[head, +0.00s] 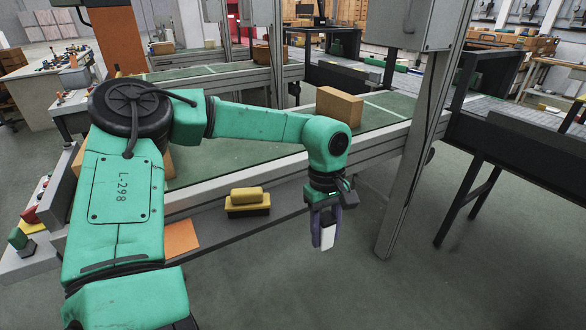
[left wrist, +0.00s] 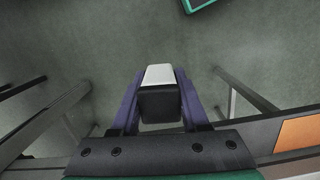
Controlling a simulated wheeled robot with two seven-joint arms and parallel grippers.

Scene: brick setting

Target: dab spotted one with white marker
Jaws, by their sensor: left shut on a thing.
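My left gripper (head: 324,230) hangs with its fingers down, in front of the conveyor's near edge and over the floor. It is shut on the white marker (head: 328,237), whose pale end sticks out below the fingers. In the left wrist view the marker (left wrist: 160,74) sits between the two purple fingers, with a white end and a black block-like body. A plain brown box (head: 339,107) stands on the green conveyor behind the gripper. Another box (head: 166,162) is partly hidden behind my left arm. I cannot make out spots on either. My right gripper is out of view.
The conveyor (head: 240,167) runs behind my arm. A yellow-topped block with a dark base (head: 247,203) and an orange sheet (head: 181,238) lie on its near ledge. A grey metal post (head: 409,180) stands right of the gripper. The floor (head: 330,290) below is clear.

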